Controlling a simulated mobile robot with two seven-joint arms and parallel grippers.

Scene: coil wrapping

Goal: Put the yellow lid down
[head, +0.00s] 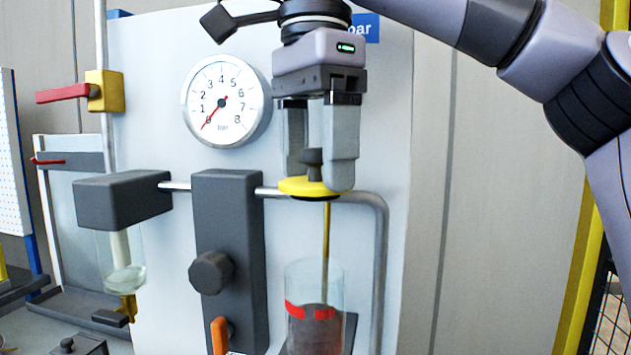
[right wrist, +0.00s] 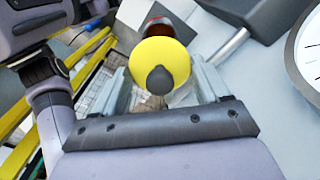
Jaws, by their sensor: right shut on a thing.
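The yellow lid (head: 296,187) is a round disc with a dark knob on top and a thin yellow rod hanging below it. My right gripper (head: 318,165) points down and is shut on the lid's knob. The lid is above a clear glass jar (head: 301,272) with red marks and dark contents, and the rod's lower end reaches into the jar. In the right wrist view the yellow lid (right wrist: 160,58) shows between the fingers, with the dark knob toward the camera. The jar is mostly hidden behind it there. My left gripper is not seen.
A pressure gauge (head: 225,101) is on the pale panel behind, left of my gripper. A dark block with a knob (head: 211,273) and a bent grey pipe (head: 381,240) flank the jar. A clear bowl (head: 122,262) hangs under a grey housing at left.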

